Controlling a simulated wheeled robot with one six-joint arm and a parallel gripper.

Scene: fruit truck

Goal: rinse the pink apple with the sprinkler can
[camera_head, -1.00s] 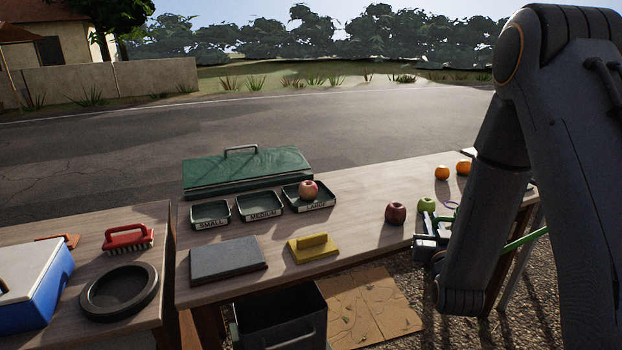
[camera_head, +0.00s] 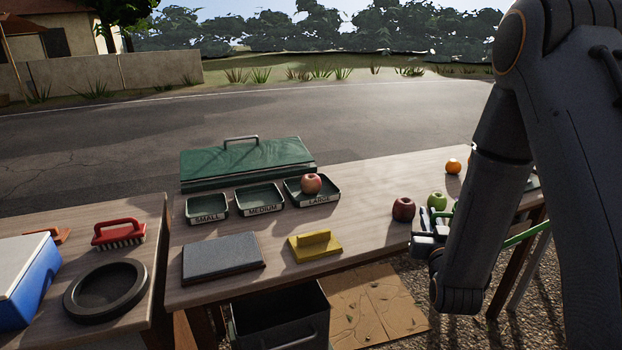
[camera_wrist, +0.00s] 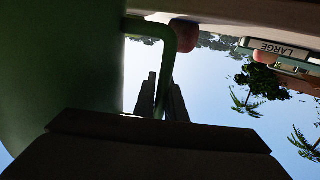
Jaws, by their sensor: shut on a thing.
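The pink apple (camera_head: 312,183) rests in the tray marked LARGE (camera_head: 333,201). In the wrist view the pink apple (camera_wrist: 264,57) shows small at the upper right. My gripper (camera_head: 432,218) is at the table's front edge, just below the green apple and right of the dark red apple. In the wrist view my gripper (camera_wrist: 160,98) is shut on the handle of the green sprinkler can (camera_wrist: 60,70), whose body fills the left side.
A dark red apple (camera_head: 403,208), a green apple (camera_head: 437,200) and an orange (camera_head: 453,166) stand right of the trays. A yellow-handled block (camera_head: 315,246) and a grey slab (camera_head: 223,258) lie in front. A black bin (camera_head: 280,318) is below the table edge.

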